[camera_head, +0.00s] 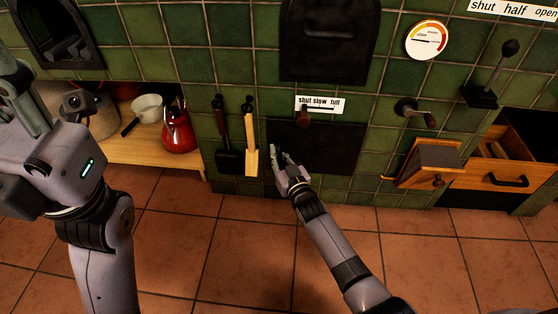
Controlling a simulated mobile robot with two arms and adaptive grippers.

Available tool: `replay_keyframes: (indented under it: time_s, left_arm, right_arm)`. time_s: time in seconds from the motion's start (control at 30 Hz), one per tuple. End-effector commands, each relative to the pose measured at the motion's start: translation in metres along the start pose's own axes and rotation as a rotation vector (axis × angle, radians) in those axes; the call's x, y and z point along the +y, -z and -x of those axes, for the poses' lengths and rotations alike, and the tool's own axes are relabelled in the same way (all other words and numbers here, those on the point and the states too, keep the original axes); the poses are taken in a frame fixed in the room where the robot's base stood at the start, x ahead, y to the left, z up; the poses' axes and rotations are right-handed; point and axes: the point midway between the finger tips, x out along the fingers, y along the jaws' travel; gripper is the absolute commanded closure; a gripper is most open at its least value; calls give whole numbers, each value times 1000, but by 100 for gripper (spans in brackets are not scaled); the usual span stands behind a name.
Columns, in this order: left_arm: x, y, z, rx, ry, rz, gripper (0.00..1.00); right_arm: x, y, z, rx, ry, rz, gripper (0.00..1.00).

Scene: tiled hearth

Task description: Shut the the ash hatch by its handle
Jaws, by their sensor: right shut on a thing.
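The ash hatch appears to be the dark rectangular panel (330,160) low in the green tiled wall. My right gripper (281,158) is at its left edge, shut on what seems to be its handle. The fingers hide the handle, and I cannot tell how far the hatch stands open.
A shovel (228,160) and a wooden-handled tool (250,160) hang just left of my right gripper. A slider knob (303,117) is above the panel. A tilted wooden flap (428,157) and an open drawer (490,180) stand out at right. A red kettle (178,132) sits on a shelf.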

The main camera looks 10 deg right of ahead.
Motion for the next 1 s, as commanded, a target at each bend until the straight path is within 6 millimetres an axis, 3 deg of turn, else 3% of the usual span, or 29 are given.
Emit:
replay_keyframes:
  time_s: [0.03, 0.43, 0.47, 0.83, 1.0]
  left_arm:
    - [0, 0, 0, 1, -1, 0, 60]
    - [0, 0, 0, 3, -1, -1, 60]
    - [0, 1, 0, 4, -1, -1, 60]
    - [0, 1, 0, 5, -1, -1, 60]
    - [0, 1, 0, 5, -1, -1, 60]
  right_arm:
    - [9, 4, -3, 7, -11, 6, 100]
    - [12, 5, -3, 9, -14, 8, 100]
    - [12, 5, -3, 9, -14, 8, 92]
    - [10, 4, -2, 8, -12, 5, 67]
    - [8, 4, -2, 7, -9, 4, 67]
